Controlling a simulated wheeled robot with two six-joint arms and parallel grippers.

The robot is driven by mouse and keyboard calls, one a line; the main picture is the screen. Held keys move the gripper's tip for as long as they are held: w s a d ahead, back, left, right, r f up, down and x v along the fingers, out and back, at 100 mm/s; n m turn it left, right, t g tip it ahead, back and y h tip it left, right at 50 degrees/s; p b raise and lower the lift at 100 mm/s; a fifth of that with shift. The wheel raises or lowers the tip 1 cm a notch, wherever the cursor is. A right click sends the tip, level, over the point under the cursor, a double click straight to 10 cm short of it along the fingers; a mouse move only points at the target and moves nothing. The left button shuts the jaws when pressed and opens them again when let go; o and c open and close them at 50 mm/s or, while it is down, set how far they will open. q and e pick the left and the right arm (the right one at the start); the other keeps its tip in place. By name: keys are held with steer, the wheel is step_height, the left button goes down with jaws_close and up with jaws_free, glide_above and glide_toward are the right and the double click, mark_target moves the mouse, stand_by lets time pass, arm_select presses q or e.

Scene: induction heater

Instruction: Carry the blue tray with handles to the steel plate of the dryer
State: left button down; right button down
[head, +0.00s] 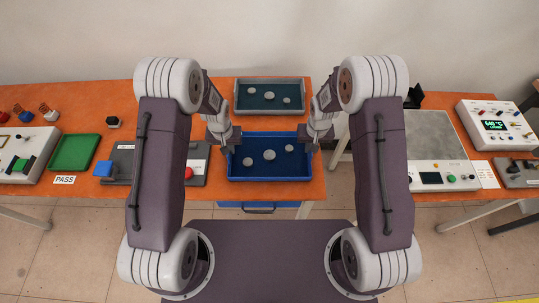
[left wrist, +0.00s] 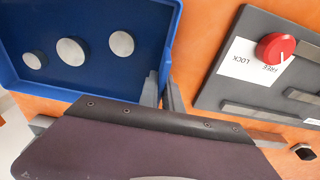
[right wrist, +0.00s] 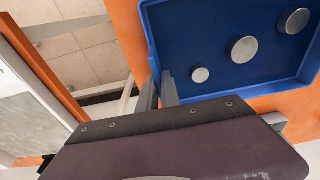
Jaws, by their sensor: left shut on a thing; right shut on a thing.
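The blue tray (head: 270,179) is at the front of the orange table, in the middle of the head view, with three round metal discs in it. It also shows in the left wrist view (left wrist: 90,82) and the right wrist view (right wrist: 215,75). My left gripper (head: 231,148) is shut on its left side and my right gripper (head: 311,147) on its right side. The handles are hidden by the fingers. The tray looks level; I cannot tell whether it touches the table. The dryer's steel plate (head: 430,132) is bare, on the right-hand table.
A grey-rimmed tray (head: 269,82) with discs stands behind the blue one. A dark fixture with a red knob (head: 188,172) is close on the left. A gap separates the two tables. A display unit (head: 495,125) stands right of the plate.

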arm_select(q)
steer(key=shift+r, duration=0.1)
arm_select(e)
steer(key=shift+r, duration=0.1)
